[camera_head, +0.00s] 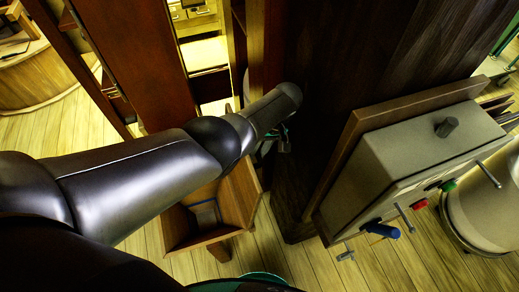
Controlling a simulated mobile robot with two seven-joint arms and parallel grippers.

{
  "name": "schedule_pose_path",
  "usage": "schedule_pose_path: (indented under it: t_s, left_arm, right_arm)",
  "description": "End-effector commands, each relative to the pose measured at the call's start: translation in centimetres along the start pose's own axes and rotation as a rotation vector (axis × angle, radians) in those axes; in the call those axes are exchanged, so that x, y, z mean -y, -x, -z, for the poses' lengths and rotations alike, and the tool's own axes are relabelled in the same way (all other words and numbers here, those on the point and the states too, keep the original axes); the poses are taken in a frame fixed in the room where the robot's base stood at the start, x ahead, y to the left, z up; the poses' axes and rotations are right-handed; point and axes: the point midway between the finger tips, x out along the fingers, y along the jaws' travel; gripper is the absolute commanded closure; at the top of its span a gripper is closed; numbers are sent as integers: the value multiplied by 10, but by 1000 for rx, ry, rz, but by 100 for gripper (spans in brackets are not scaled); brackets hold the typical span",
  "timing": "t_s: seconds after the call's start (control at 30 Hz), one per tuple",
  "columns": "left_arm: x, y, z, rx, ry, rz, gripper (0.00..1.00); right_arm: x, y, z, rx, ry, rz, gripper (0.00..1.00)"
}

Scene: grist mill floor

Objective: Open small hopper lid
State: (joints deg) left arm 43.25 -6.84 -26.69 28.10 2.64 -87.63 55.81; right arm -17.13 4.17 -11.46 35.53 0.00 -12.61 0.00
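My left arm reaches in from the left, and its gripper (281,139) is at mid-picture, beside a dark wooden post. It is small, in shadow and partly covered by my own forearm, so I cannot tell whether its fingers are apart or shut. Below the arm is a wooden hopper-like box (240,196) with sloped sides, partly hidden by my arm. A small grey-blue patch (206,213) shows inside it. I cannot make out a separate small hopper lid. My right gripper is not in view.
Dark wooden posts (130,60) rise at the upper left. Plank floor (310,262) shows below.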

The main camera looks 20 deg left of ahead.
Motion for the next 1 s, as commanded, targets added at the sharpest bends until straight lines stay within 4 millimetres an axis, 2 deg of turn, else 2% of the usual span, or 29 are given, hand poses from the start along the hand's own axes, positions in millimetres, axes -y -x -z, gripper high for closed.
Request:
schedule_pose_path:
  t_s: [0.03,0.17,0.57,0.77,1.0]
  left_arm:
    - [-1,1,1,-3,0,-2,66]
    - [-2,3,2,-5,-1,-5,51]
    - [0,12,2,-8,-2,-8,50]
    - [8,36,2,-9,-2,-9,50]
    - [23,75,2,-9,-1,-11,50]
  right_arm:
    - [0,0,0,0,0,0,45]
    - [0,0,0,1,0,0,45]
    - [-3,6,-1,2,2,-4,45]
    - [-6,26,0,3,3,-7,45]
    - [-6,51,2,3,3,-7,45]
